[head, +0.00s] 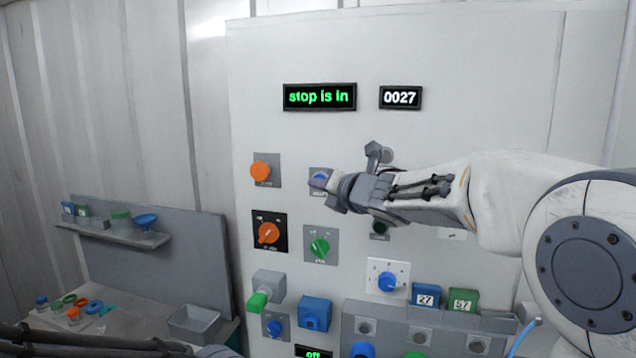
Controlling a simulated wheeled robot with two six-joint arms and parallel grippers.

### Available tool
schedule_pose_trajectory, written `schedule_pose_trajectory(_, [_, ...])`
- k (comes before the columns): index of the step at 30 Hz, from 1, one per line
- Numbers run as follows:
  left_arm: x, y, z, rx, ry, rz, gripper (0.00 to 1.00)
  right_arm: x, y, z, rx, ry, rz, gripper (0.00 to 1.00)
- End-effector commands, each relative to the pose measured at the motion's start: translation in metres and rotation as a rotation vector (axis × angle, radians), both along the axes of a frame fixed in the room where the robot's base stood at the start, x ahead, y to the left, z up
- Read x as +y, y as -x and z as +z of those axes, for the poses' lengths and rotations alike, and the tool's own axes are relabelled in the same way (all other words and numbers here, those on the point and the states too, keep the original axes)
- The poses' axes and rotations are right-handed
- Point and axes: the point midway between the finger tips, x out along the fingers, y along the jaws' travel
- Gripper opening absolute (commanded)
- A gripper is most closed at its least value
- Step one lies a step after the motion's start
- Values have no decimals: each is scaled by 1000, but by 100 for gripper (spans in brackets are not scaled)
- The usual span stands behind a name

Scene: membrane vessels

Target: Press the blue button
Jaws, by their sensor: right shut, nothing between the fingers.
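The blue button (320,175) sits on a small grey plate in the upper part of the white panel, right of an orange round button. My right gripper (322,184) reaches in from the right with its fingers shut and empty. Its tips are in front of the blue button and cover its lower part. I cannot tell whether they touch it or whether it is pushed in. Part of my left arm shows along the bottom left edge; its gripper is not in view.
An orange button (261,171), orange knob (268,233) and green knob (319,247) are close by. A shelf and table with small items stand at left.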

Motion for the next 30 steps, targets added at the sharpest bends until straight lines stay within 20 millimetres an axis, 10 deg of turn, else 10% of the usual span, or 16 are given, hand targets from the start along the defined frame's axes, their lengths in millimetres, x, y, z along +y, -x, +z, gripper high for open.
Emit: schedule_pose_trajectory(30, [0, 0, 2, 0, 0, 0, 86, -3, -8, 0, 0, 0, -1, 0])
